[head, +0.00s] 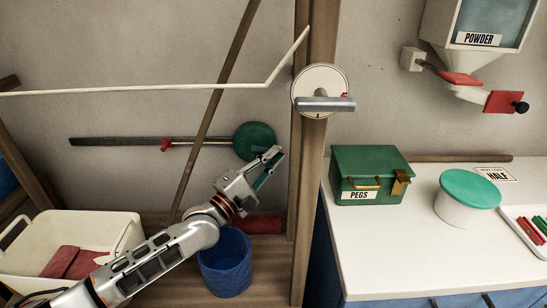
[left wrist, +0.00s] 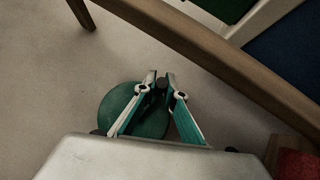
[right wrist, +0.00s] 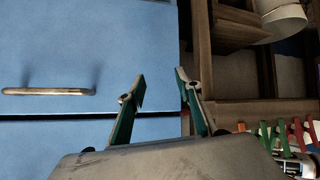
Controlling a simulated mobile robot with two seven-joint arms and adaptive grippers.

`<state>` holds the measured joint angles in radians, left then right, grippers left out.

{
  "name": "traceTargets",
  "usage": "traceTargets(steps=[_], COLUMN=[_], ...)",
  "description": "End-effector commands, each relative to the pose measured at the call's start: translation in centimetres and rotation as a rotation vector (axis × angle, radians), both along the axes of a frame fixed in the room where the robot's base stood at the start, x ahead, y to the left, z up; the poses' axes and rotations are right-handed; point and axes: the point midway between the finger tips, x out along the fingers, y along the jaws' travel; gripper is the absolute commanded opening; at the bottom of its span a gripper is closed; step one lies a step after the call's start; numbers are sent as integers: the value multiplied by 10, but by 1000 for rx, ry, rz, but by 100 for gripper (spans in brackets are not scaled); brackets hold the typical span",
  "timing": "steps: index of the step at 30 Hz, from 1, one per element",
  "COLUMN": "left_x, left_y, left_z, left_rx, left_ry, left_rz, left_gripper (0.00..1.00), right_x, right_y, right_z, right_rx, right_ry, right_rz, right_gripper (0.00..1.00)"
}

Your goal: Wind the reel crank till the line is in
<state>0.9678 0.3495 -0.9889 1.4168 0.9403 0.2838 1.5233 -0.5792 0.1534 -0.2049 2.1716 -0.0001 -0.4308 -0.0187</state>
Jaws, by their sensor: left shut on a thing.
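The green round reel (head: 254,138) is mounted by the wall at the right end of a dark horizontal bar (head: 110,141). A pale line (head: 205,144) runs along the bar from the reel to a red tag (head: 166,146). My left gripper (head: 274,157) is in front of the reel's right side. In the left wrist view, its fingertips close on a small dark crank knob (left wrist: 162,84), beside the green disc (left wrist: 130,112). The crank arm is hidden. My right gripper (right wrist: 159,78) is open and empty, facing blue drawers; it is outside the head view.
A wooden post (head: 306,190) with a white disc and grey handle (head: 325,104) stands right of the reel. A diagonal pole (head: 215,100) crosses the bar. A blue bucket (head: 225,265) and cream tub (head: 110,232) sit below. A green peg box (head: 368,165) stands on the counter.

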Motion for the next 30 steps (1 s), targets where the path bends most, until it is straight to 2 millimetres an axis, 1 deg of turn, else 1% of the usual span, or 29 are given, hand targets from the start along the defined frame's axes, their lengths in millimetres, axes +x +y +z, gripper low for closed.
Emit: traceTargets(steps=[5,12,17,22,30], left_x=[0,0,1,1,0], left_y=[1,3,6,9,13], left_z=[2,1,-2,-8,-18], left_rx=[25,150,270,395,547], left_ry=[-3,-8,-10,-8,-6], left_rz=[1,2,3,3,2], left_gripper=[0,0,0,0,0], right_x=[4,10,5,-6,-1], right_y=[-1,-7,-12,-12,-5], right_z=[6,18,15,14,34], right_rx=[-2,-11,-23,-17,16], right_ry=[-11,-28,-11,14,-4], right_rz=[-1,-7,-12,-25,-31], right_gripper=[34,34,34,34,34])
